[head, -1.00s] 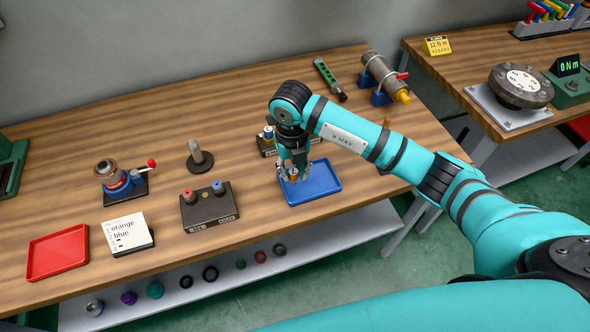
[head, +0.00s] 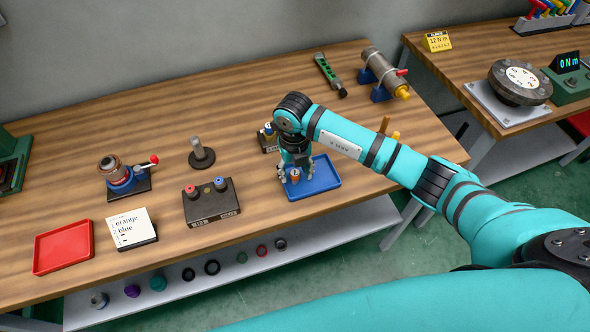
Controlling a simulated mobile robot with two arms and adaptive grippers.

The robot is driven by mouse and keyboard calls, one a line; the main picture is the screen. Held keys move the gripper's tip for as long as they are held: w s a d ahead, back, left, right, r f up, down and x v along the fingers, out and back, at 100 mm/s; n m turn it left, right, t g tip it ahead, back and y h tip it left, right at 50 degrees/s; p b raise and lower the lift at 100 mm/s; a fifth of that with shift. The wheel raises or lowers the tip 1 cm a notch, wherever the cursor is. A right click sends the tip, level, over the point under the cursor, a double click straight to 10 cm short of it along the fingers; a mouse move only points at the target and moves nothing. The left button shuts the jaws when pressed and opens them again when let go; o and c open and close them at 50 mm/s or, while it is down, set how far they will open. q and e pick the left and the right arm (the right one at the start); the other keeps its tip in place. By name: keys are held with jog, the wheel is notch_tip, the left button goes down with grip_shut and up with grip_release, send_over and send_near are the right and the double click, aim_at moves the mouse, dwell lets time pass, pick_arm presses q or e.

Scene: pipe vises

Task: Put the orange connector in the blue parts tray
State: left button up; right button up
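The blue parts tray (head: 325,180) lies on the wooden bench near its front edge. The small orange connector (head: 295,175) stands in the left part of the tray, between the fingers of my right gripper. My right gripper (head: 295,177) points down over the tray, with its fingers spread to either side of the connector and apart from it. The gripper's body hides part of the tray's back left. My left gripper is not in view.
A dark block with red and blue tops (head: 211,201) stands left of the tray. Behind the gripper is a partly hidden dark holder (head: 267,140). A vise (head: 122,178), a red tray (head: 63,248) and a white card (head: 131,229) lie farther left. A pipe vise (head: 384,74) stands at the back.

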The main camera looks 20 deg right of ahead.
aim_at(294, 173)
jog(key=shift+r, duration=0.4)
notch_tip(294, 173, up, 12)
jog(key=b, duration=0.3)
jog(key=shift+f, duration=0.25)
